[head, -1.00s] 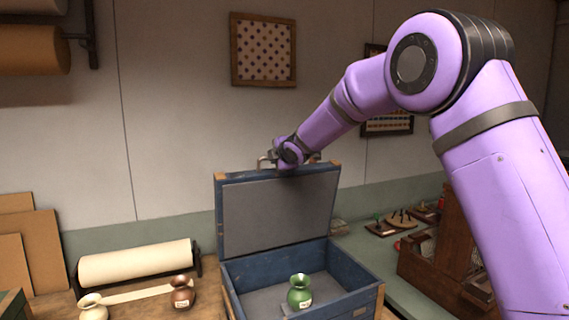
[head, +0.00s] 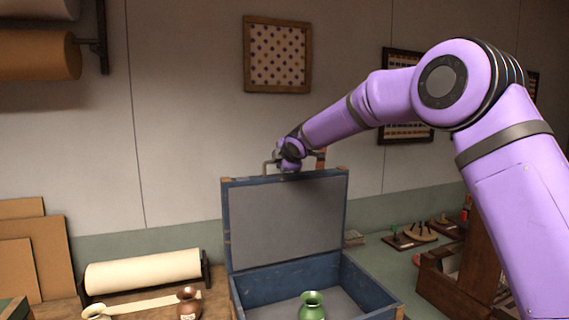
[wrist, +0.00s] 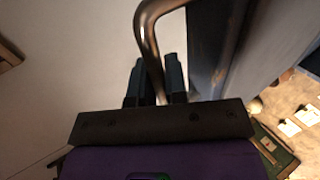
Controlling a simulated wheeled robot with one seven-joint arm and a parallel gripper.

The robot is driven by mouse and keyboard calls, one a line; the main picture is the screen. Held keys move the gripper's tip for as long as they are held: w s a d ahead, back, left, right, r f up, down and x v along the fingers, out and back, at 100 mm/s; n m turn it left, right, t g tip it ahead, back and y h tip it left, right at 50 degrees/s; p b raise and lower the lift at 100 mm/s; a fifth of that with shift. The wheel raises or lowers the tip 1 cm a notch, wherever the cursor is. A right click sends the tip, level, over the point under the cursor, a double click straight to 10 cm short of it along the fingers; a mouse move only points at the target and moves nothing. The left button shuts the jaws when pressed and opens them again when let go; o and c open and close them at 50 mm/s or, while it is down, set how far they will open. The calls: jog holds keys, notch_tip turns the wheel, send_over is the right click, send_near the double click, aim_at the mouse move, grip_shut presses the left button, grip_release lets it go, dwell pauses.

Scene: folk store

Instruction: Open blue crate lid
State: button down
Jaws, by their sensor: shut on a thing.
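The blue crate (head: 262,286) stands on the counter with its lid (head: 286,220) raised about upright, its grey inner face toward me. My gripper (head: 288,163) is at the lid's top edge, by the metal handle (head: 266,167). In the wrist view my gripper (wrist: 158,85) is shut on the handle (wrist: 148,35), a bent metal bar running between the two dark fingers. The lid's side shows to the right of the fingers there. A green vase (head: 312,306) is inside the crate.
A brown vase (head: 189,302) and a cream vase (head: 96,313) stand left of the crate, near a paper roll (head: 143,271). A wooden cabinet (head: 455,285) stands to the right. The wall behind carries a framed picture (head: 277,54).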

dwell(0.3)
jog(key=c, duration=1.2)
grip_release()
jog(key=shift+o, duration=0.2)
jog(key=v, duration=1)
jog(key=shift+s+r, duration=0.2)
jog(key=shift+s, duration=0.05)
jog(key=shift+d, duration=0.15)
